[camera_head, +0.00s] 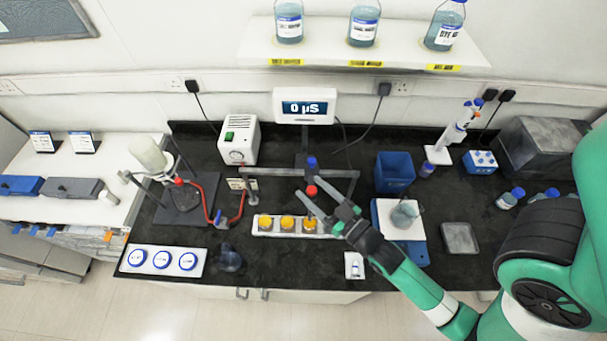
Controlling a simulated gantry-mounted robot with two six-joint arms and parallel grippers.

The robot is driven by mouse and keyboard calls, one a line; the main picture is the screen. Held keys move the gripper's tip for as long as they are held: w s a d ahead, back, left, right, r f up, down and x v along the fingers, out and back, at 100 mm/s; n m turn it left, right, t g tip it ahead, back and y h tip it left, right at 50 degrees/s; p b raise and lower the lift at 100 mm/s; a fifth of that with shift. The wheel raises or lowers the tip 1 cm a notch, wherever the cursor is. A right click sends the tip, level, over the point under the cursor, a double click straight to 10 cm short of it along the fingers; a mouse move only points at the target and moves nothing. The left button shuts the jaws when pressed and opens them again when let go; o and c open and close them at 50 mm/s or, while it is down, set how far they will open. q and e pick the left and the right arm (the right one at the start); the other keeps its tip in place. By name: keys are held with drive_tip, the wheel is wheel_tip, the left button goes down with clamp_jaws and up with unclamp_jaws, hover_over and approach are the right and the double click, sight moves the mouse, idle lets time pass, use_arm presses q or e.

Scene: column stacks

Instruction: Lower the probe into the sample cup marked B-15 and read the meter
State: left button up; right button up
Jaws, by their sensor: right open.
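The meter (304,107) stands at the back of the bench and its display reads "0 µS". Below it, what looks like the probe, with a blue top (311,163) and a red part (311,190), stands upright at a grey frame. Three yellow-topped cups sit in a white rack (258,232) in front: a left one (265,222), a middle one (287,223) and a right one (310,224). No B-15 mark is readable. My right gripper (317,195) is open, its fingers pointing towards the red part. I cannot tell whether they touch it. My left gripper is out of view.
A grey frame bar (270,172) spans behind the rack. A blue bin (394,172) and a balance-like device with a beaker (404,214) stand to the right. A glassware stand with red tubing (207,177) is left. A white tray with three round dishes (163,260) lies front left.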

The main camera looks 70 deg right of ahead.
drive_tip(key=shift+p+x, duration=0.3)
drive_tip(key=shift+x, duration=1.6)
clamp_jaws()
